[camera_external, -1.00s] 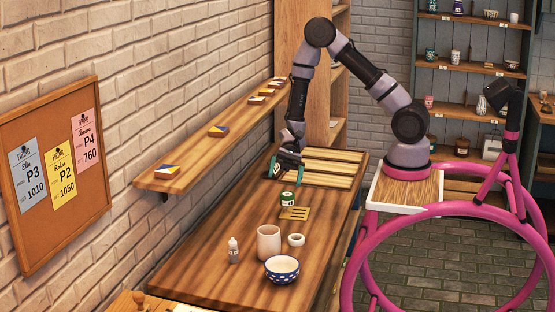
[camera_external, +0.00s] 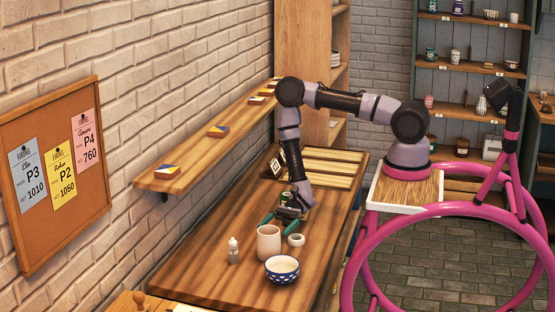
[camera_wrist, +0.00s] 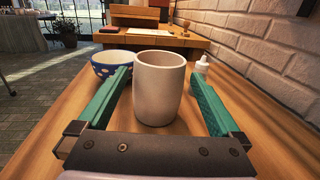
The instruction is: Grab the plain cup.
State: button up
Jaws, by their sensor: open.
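The plain cup (camera_external: 269,243) is cream-white, tall and handleless. It stands upright on the wooden table (camera_external: 215,280). In the wrist view the plain cup (camera_wrist: 158,90) is centred ahead, between and slightly beyond the green fingers. My gripper (camera_external: 279,222) is low over the table, just behind the cup in the external view. Its fingers are spread wide in the wrist view (camera_wrist: 160,92), with nothing held. The cup's base shows in the wrist view, and gaps remain between it and both fingers.
A brick wall and shelf (camera_external: 205,150) run along the left.

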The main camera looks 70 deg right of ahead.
aim_at(264, 242)
jog(key=shift+a+f, duration=0.1)
jog(key=shift+f, duration=0.55)
jog(key=a, duration=0.4)
jog(key=shift+w+a+r, duration=0.1)
jog(key=shift+w+a, duration=0.25)
jog(key=c, duration=1.3)
